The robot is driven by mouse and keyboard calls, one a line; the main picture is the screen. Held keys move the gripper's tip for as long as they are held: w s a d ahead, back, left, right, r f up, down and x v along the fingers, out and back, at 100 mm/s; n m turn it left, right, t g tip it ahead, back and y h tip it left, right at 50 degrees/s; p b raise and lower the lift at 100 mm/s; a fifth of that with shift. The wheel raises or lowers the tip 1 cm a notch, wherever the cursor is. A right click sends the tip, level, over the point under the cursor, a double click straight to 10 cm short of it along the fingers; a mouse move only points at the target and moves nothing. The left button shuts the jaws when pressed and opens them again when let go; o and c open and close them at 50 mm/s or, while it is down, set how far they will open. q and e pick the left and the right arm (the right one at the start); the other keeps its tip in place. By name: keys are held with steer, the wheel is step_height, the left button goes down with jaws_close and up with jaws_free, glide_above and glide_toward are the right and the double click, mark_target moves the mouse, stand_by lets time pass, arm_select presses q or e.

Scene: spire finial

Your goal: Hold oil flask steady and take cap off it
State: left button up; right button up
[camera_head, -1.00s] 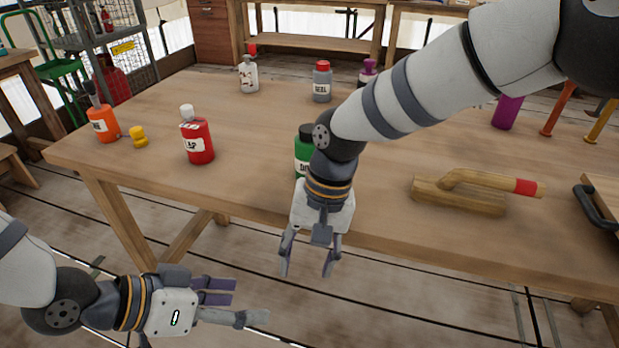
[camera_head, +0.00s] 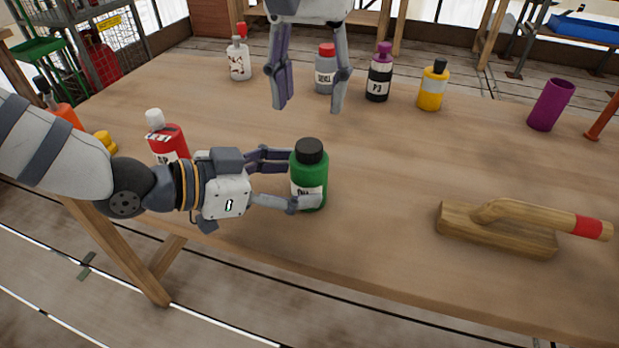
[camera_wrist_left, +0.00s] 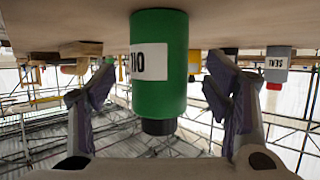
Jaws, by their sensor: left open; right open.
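The green oil flask (camera_head: 309,181) with a black cap (camera_head: 309,151) stands upright near the table's front edge. My left gripper (camera_head: 297,178) is open, with its fingers reaching in from the left on either side of the flask. In the left wrist view, which is upside down, the flask (camera_wrist_left: 160,65) hangs between the spread fingers with its cap (camera_wrist_left: 158,127) at the bottom; both fingers look apart from it. My right gripper (camera_head: 308,107) is open and empty, fingers pointing down, higher in the picture than the capped flask.
A red bottle (camera_head: 168,144) stands close behind my left wrist. Grey (camera_head: 325,70), purple-capped (camera_head: 379,74) and yellow (camera_head: 432,88) bottles stand farther back. A wooden float (camera_head: 497,230) lies to the right. The table between flask and float is clear.

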mark_target(309, 179)
arm_select(q)
steer(key=shift+x, duration=1.2)
arm_select(e)
steer(key=shift+s+r, duration=0.1)
steer(key=shift+s, duration=0.05)
arm_select(q)
steer(key=shift+w+d+f, duration=0.1)
steer(key=shift+d, duration=0.3)
